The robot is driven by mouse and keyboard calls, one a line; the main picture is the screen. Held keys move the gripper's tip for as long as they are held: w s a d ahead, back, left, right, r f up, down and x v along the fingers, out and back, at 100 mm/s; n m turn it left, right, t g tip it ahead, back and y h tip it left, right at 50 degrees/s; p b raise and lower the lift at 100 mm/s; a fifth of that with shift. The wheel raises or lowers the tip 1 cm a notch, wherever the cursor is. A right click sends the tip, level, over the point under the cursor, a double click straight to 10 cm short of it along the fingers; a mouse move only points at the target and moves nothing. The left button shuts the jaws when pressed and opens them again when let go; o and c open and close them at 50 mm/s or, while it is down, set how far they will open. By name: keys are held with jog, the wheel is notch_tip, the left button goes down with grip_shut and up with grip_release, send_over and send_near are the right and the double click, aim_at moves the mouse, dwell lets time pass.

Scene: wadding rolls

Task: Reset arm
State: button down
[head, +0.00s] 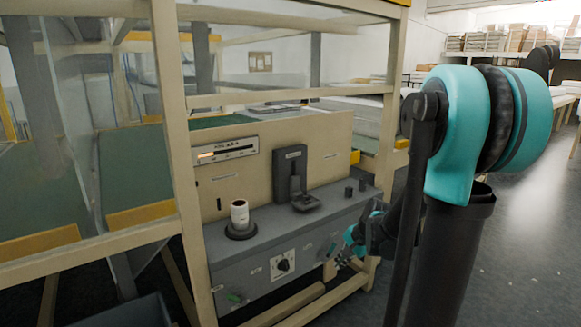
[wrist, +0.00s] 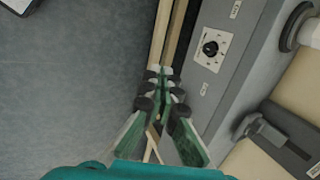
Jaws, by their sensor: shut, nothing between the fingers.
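My gripper (head: 343,262) hangs low at the right front of the grey machine (head: 222,262), partly hidden behind my own arm in the head view. In the wrist view my gripper (wrist: 160,72) shows its green-padded fingers brought together and empty, beside the machine's front panel and over pale frame bars. A white wadding roll (head: 239,213) stands upright in a dark round holder on the machine's top. The roll (wrist: 312,34) is cut by the right edge of the wrist view.
A dark upright bracket (head: 291,175) stands on the machine's top, right of the roll. The front panel has a round knob (head: 283,265). A cream frame post (head: 178,140) rises at the machine's left.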

jog(key=s+d+f+n+h, duration=0.1)
jog(key=s+n+h, duration=0.1)
jog(key=s+n, duration=0.3)
jog(key=s+d+f+n+h, duration=0.1)
jog(key=s+n, duration=0.4)
jog(key=s, duration=0.6)
jog(key=shift+s+d+n+t+h, duration=0.15)
jog(key=shift+d+n+t+h, duration=0.2)
jog(key=shift+d, duration=0.2)
